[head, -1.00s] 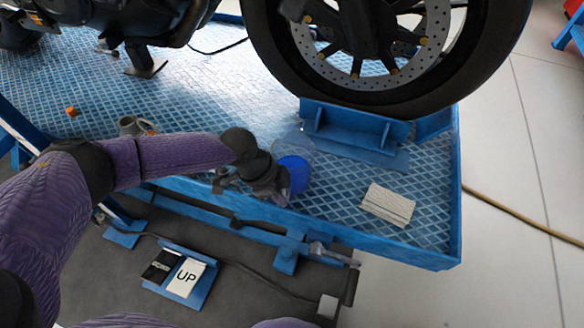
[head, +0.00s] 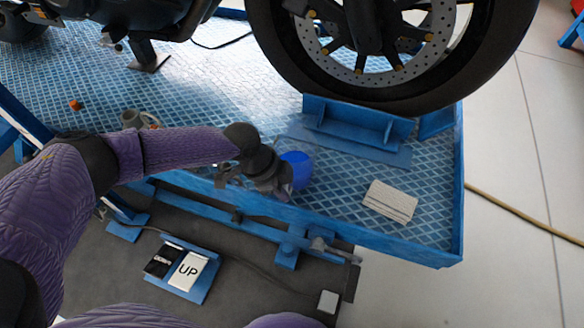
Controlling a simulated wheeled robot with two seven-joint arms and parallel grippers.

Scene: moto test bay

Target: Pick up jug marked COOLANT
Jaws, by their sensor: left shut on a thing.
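A blue, rounded thing (head: 297,168), perhaps the coolant jug or the liquid in it, shows just past my left gripper (head: 282,180). No COOLANT marking can be read, and the gripper hides much of its left side. My left gripper is low over the front edge of the blue lift platform (head: 240,120) and is shut on this blue thing. I cannot tell whether it touches the platform. My right gripper is not in view.
A motorcycle wheel (head: 300,65) stands behind, with a blue wheel chock (head: 345,130) before it. A folded cloth (head: 390,201) lies to the right. A grey cup-like thing (head: 132,119) and a small orange piece (head: 75,104) lie left. An UP pedal (head: 188,271) is below.

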